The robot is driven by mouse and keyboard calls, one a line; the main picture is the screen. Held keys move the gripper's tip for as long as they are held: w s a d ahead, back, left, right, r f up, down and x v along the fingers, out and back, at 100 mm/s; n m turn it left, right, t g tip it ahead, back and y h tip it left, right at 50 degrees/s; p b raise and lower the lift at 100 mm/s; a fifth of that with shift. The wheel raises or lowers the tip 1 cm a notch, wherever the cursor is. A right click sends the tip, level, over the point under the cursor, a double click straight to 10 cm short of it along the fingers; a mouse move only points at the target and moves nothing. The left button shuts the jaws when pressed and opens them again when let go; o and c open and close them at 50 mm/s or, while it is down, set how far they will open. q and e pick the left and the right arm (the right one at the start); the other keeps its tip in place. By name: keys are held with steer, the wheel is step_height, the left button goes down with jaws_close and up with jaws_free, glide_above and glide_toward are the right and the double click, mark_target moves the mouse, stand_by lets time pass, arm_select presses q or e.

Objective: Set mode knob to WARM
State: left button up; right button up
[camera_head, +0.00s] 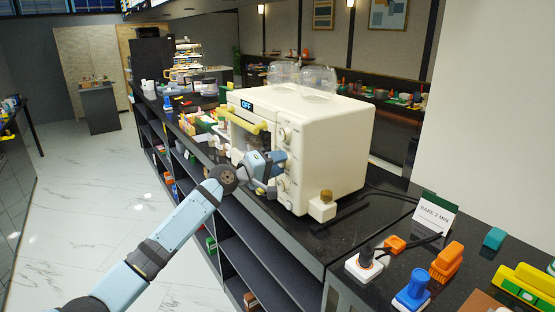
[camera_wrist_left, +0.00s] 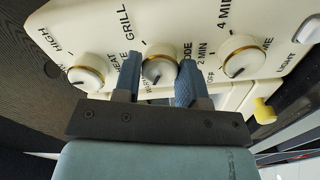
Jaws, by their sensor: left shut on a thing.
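The cream toaster oven (camera_head: 335,150) stands on the dark counter, with a small display reading OFF (camera_head: 246,104). Its front has a column of knobs. In the left wrist view the mode knob (camera_wrist_left: 158,70) is the middle one, white with a gold ring, between the heat knob (camera_wrist_left: 86,76) and the time knob (camera_wrist_left: 243,57). My left gripper (camera_wrist_left: 158,78) is shut on the mode knob, one blue finger on each side. GRILL is readable near it; the other mode labels are partly hidden by the fingers. In the head view my left gripper (camera_head: 278,163) is against the oven's front.
A yellow oven handle (camera_head: 248,122) is left of the knobs. A BAKE 2 MIN card (camera_head: 435,213) stands on the counter at right. Near it are a socket with a black plug (camera_head: 364,264), a blue object (camera_head: 412,290) and an orange one (camera_head: 447,262). Open shelves lie below the counter.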

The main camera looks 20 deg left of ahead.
arm_select(q)
steer(key=shift+n, duration=0.3)
steer(key=o, duration=0.9)
steer(key=shift+s+a, duration=0.1)
steer(key=b+v, duration=0.2)
steer(key=v, duration=1.1)
steer(key=shift+s+a+b, duration=0.2)
steer(key=shift+b, duration=0.2)
